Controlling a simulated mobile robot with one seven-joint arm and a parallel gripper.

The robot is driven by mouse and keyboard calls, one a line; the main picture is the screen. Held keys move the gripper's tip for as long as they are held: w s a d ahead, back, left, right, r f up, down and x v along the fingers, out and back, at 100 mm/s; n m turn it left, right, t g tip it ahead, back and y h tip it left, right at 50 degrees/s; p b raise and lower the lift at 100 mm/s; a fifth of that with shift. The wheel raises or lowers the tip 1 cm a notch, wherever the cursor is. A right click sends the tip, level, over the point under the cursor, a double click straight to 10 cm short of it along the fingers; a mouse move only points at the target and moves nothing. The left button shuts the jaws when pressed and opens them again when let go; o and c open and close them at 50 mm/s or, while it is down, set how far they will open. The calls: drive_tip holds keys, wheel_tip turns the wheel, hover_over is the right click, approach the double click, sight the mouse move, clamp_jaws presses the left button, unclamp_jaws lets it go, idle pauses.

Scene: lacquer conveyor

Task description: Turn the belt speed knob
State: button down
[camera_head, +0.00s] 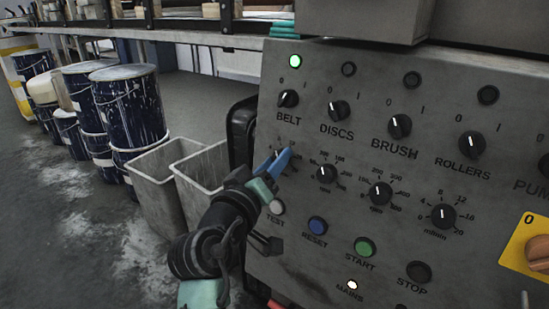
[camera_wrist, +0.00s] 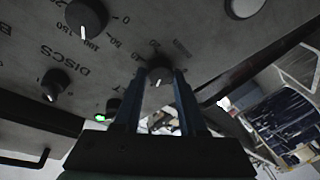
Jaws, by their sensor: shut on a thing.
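A grey control panel (camera_head: 330,226) stands on the right in the head view. The belt speed knob (camera_wrist: 160,75) is a small round black knob with a white pointer mark, and it shows between my fingers in the wrist view. In the head view my gripper (camera_head: 284,158) covers this knob, below the BELT switch (camera_head: 288,98). My gripper's two fingers also show in the wrist view (camera_wrist: 160,84), one on each side of the knob, and are shut on it. The BELT lamp (camera_head: 295,61) glows green.
The DISCS speed knob (camera_head: 326,173) is close to the right of my gripper. The TEST button (camera_head: 277,207) and RESET button (camera_head: 317,226) lie below. Grey bins (camera_head: 160,181) and dark blue drums (camera_head: 130,106) stand to the left. A yellow-backed rotary switch (camera_head: 523,243) is far right.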

drive_tip(key=n+p, duration=0.1)
drive_tip(key=p, duration=0.2)
drive_tip(key=r+n+p, duration=0.1)
drive_tip(key=p, duration=0.2)
drive_tip(key=shift+n, duration=0.3)
drive_tip(key=n+g+y+p, duration=0.1)
drive_tip(key=n+p, duration=0.1)
drive_tip(key=p, duration=0.3)
drive_tip(key=shift+p, duration=0.35)
drive_tip(key=n+p, duration=0.3)
drive_tip(key=p, duration=0.2)
drive_tip(key=shift+g+y, duration=0.3)
drive_tip(key=n+p, duration=0.2)
drive_tip(key=p, duration=0.1)
drive_tip(key=shift+f, duration=0.3)
drive_tip(key=shift+f+g, duration=0.1)
drive_tip(key=shift+g, duration=0.2)
drive_tip(key=shift+c, duration=2.3)
unclamp_jaws()
drive_tip(key=shift+p, duration=0.3)
drive_tip(key=p+v, duration=0.3)
drive_tip(key=v, duration=1)
